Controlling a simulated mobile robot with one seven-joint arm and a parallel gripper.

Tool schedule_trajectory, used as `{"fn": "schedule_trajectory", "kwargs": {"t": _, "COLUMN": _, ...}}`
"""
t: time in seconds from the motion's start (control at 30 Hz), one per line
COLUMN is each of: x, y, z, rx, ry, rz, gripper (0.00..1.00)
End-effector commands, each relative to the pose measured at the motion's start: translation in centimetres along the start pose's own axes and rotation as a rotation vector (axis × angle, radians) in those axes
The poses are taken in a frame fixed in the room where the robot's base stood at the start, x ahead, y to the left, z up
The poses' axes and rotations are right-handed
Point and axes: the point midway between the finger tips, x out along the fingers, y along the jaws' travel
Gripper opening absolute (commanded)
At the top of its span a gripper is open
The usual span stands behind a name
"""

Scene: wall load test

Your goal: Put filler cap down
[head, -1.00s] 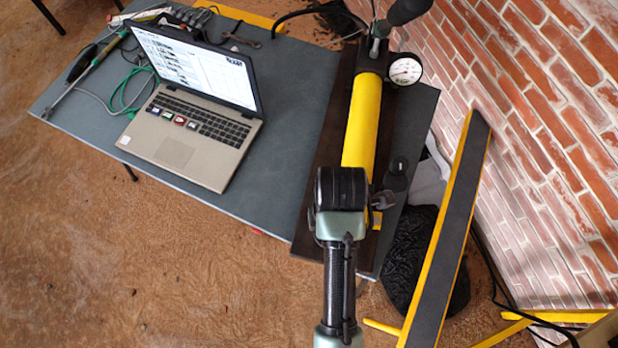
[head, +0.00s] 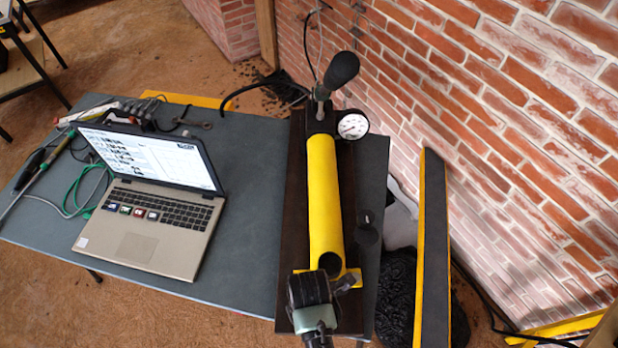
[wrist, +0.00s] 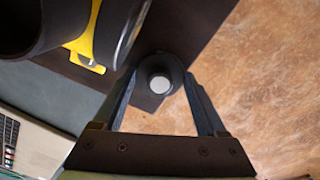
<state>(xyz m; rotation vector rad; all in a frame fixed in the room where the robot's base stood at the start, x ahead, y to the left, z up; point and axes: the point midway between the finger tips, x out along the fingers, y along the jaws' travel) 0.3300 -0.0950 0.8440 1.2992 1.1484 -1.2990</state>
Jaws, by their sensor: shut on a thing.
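The filler cap (wrist: 160,70), a dark round piece with a pale centre, is between my fingertips in the wrist view. My gripper (wrist: 159,84) is shut on it. In the head view my gripper (head: 346,281) is at the near end of the yellow pump cylinder (head: 324,195), over the dark base board (head: 293,225). The cap is too small there to tell clearly. In the wrist view the board (wrist: 190,35) lies behind the cap, and I cannot tell whether they touch.
A pressure gauge (head: 353,126) and a black-gripped lever (head: 341,70) are at the pump's far end. A dark round item (head: 367,236) lies right of the cylinder. An open laptop (head: 150,205) stands left. A yellow-edged beam (head: 433,250) and brick wall (head: 480,100) are at right.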

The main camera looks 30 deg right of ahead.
Motion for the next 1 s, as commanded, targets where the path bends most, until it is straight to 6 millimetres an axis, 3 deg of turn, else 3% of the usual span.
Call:
{"fn": "schedule_trajectory", "kwargs": {"t": 0.2, "x": 0.3, "y": 0.0, "z": 0.0, "rx": 0.000, "ry": 0.000, "rz": 0.000, "gripper": 0.21}}
{"fn": "schedule_trajectory", "kwargs": {"t": 0.23, "x": 0.3, "y": 0.0, "z": 0.0, "rx": 0.000, "ry": 0.000, "rz": 0.000, "gripper": 0.76}}
{"fn": "schedule_trajectory", "kwargs": {"t": 0.37, "x": 0.2, "y": 0.0, "z": 0.0, "rx": 0.000, "ry": 0.000, "rz": 0.000, "gripper": 1.00}}
{"fn": "schedule_trajectory", "kwargs": {"t": 0.73, "x": -0.7, "y": 0.1, "z": 0.0, "rx": 0.000, "ry": 0.000, "rz": 0.002, "gripper": 1.00}}
{"fn": "schedule_trajectory", "kwargs": {"t": 1.0, "x": -6.0, "y": 0.1, "z": 0.0, "rx": 0.000, "ry": -0.001, "rz": 0.005, "gripper": 1.00}}
